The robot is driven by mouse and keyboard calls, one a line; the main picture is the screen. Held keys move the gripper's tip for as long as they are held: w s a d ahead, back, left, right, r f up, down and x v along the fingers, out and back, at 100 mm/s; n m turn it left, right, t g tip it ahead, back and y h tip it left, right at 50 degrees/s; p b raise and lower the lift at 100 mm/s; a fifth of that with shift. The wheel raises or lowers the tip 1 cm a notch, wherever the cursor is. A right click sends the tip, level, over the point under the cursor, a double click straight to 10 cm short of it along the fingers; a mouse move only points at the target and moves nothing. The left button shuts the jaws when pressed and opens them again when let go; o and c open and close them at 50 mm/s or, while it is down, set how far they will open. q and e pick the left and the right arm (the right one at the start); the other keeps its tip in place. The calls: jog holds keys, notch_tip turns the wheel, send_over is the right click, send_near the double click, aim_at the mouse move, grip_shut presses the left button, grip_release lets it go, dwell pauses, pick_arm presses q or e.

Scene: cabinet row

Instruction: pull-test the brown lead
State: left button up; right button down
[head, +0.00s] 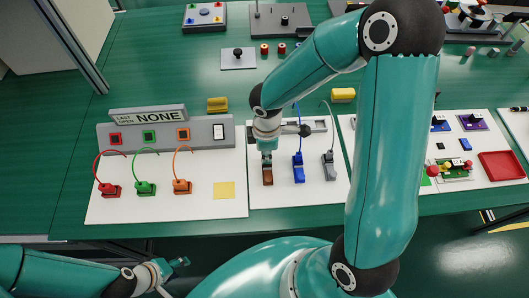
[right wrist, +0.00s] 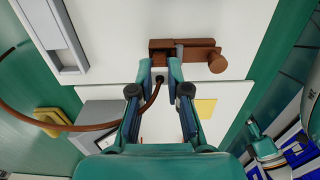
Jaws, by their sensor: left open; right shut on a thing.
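My right gripper (head: 267,156) is over the brown clamp (head: 267,176) on the middle white board. In the right wrist view this gripper (right wrist: 159,72) is shut on the brown lead (right wrist: 88,128) beside the brown clamp (right wrist: 180,46). The lead curves from between the fingers away to the left. The clamp's brown arm ends in a round knob (right wrist: 217,63) at the right. The lead's end at the clamp is partly hidden by the fingers. In the head view my arm hides most of the lead. My left gripper (head: 178,264) is open and empty, low in front of the bench.
A blue clamp (head: 298,173) and a grey clamp (head: 328,165) with their leads stand just right of the brown one. A sign (head: 148,115) reads "LAST OPEN NONE".

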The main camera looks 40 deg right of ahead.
jog(key=c, duration=1.1)
grip_release()
jog(key=shift+o, duration=0.2)
notch_tip(320, 180, up, 12)
